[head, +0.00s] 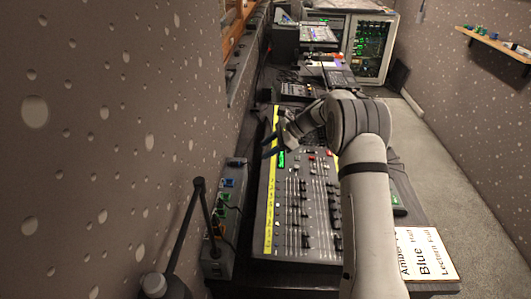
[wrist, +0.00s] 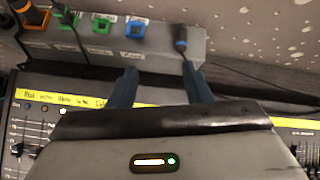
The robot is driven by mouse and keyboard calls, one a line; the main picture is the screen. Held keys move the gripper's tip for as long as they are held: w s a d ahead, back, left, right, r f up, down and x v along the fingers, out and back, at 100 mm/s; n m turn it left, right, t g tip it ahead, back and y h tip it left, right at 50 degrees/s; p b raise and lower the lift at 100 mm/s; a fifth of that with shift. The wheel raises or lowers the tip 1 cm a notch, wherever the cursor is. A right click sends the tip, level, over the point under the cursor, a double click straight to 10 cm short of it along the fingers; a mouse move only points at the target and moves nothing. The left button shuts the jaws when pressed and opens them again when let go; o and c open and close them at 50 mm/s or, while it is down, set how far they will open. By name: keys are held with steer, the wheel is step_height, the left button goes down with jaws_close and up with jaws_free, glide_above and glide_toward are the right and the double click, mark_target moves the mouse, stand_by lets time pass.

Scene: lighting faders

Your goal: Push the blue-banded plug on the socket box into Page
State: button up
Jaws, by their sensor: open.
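The grey socket box (wrist: 100,45) crosses the top of the wrist view, with blue (wrist: 138,28) and green (wrist: 101,26) sockets and small labels too blurred to read surely. The blue-banded plug (wrist: 181,44) is dark and stands at the box's right end, beside the blue socket and apart from it. The right fingertip appears close to the plug; contact cannot be told. The head view shows my gripper (head: 268,136) above the desk's far left.
A fader desk (head: 305,215) with a yellow label strip lies right of the box. Other plugs, one orange (wrist: 30,14), and cables occupy the box's left part. A black lamp arm (head: 186,225) rises near the box. A white card (head: 425,255) lies at the front right.

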steer(key=m+y, duration=0.2)
glide_toward(244, 167)
step_height(244, 167, up, 3)
steer(key=shift+m, duration=0.3)
steer(key=shift+b+x, duration=1.5)
steer(key=shift+x, duration=3.55)
steer(key=shift+w+d+f, duration=0.1)
steer(key=shift+c, duration=0.5)
jaws_close()
steer(key=shift+r+p, duration=1.15)
steer(key=shift+r, duration=1.4)
